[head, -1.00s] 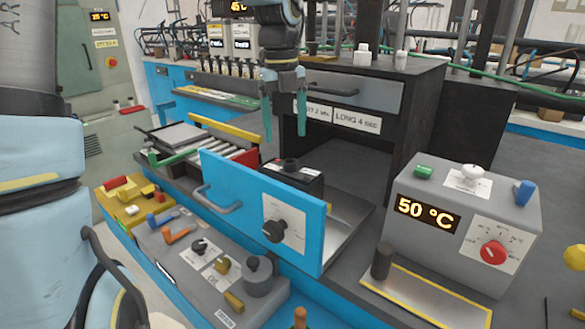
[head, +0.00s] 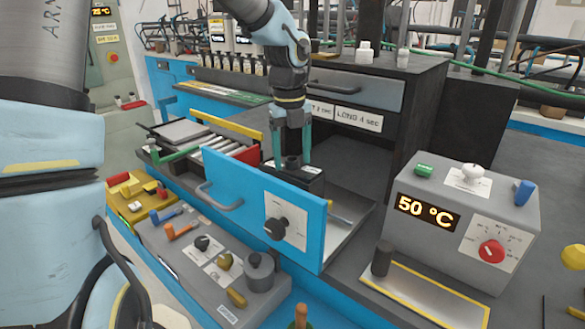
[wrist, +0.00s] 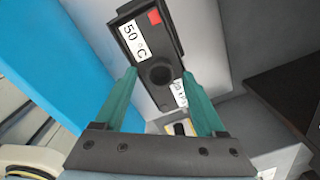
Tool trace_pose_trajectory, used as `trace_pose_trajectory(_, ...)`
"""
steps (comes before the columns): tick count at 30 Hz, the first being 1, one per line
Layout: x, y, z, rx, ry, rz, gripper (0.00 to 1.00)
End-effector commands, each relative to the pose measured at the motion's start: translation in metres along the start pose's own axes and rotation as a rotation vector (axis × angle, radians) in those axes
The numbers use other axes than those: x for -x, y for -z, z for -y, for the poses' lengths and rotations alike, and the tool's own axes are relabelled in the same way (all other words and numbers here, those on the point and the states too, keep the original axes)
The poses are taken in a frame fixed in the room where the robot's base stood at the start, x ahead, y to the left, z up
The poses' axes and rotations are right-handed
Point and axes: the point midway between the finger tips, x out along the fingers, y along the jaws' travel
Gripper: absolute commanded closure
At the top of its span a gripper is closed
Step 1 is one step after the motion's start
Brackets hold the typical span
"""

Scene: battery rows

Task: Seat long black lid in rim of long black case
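A long black box-shaped piece (head: 312,185) with a round black knob (head: 291,162) stands behind the blue front panel (head: 250,205) of a pulled-out drawer. In the wrist view its black top (wrist: 140,38) carries a "50 °C" label, a red square and another white label. I cannot separate lid from case clearly, nor tell how any lid sits in the rim. My gripper (head: 292,148) points down over the knob, its teal fingers apart on either side of it. In the wrist view my gripper (wrist: 160,98) is open, with the round knob beyond and between the fingertips.
The grey box reading 50 °C (head: 470,220) stands at right, beside a yellow-edged plate (head: 425,300). A grey control panel (head: 205,255) lies at front left. The black cabinet (head: 425,120) with its open bay rises behind the drawer. Rollers (head: 215,152) lie at left.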

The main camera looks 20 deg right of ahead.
Motion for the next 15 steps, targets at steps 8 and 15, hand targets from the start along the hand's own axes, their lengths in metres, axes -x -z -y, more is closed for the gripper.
trace_pose_trajectory(8, 0.0003, 0.0, 0.0, 0.0, 0.0, 0.0, 0.61)
trace_pose_trajectory(15, 0.0004, 0.0, 0.0, 0.0, 0.0, 0.0, 0.88)
